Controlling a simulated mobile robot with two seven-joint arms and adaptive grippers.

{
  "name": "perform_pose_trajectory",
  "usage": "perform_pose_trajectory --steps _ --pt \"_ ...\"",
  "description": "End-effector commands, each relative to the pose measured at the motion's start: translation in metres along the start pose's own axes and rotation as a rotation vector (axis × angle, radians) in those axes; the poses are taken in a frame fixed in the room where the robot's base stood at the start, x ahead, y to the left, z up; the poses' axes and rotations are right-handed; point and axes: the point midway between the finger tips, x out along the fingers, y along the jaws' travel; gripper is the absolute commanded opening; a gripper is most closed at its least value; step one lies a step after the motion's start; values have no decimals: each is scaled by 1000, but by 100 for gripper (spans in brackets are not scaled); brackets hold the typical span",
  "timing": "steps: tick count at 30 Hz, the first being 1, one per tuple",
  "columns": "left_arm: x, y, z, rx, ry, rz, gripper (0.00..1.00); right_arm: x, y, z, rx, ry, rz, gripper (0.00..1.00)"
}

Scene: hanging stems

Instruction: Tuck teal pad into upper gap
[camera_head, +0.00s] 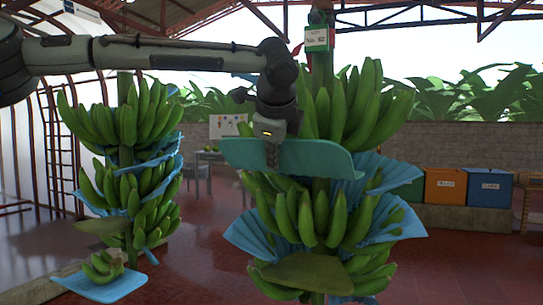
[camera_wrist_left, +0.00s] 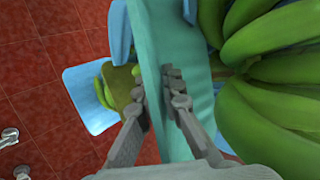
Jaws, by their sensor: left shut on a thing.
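The teal pad (camera_head: 290,157) is a curved sheet at the upper gap of the right-hand banana stem, between its top hand of bananas (camera_head: 362,108) and the hand below (camera_head: 315,215). My left gripper (camera_head: 272,160) comes down from above and is shut on the pad near its left part. In the left wrist view the two fingers (camera_wrist_left: 160,92) pinch the pad (camera_wrist_left: 178,62), with bananas (camera_wrist_left: 270,60) close on the right. The pad's far edge behind the stem is hidden. My right gripper is not in view.
Blue pleated sheets (camera_head: 258,234) stick out lower on this stem. Orange (camera_head: 445,187) and blue (camera_head: 488,187) bins stand at the back right. The red floor between the stems is clear.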

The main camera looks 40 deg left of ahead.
Motion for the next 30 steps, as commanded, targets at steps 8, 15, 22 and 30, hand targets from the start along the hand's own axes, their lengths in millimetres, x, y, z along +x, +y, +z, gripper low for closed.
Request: perform_pose_trajectory --steps 8,15,22,30 --pt "1 -10 6 -24 -4 -21 0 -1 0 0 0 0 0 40" --pt "4 -7 5 -24 -4 -19 0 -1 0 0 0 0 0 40" --pt "6 -6 4 -23 -5 -16 0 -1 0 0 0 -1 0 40" --pt "8 -4 5 -22 -6 -14 31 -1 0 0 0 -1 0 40"
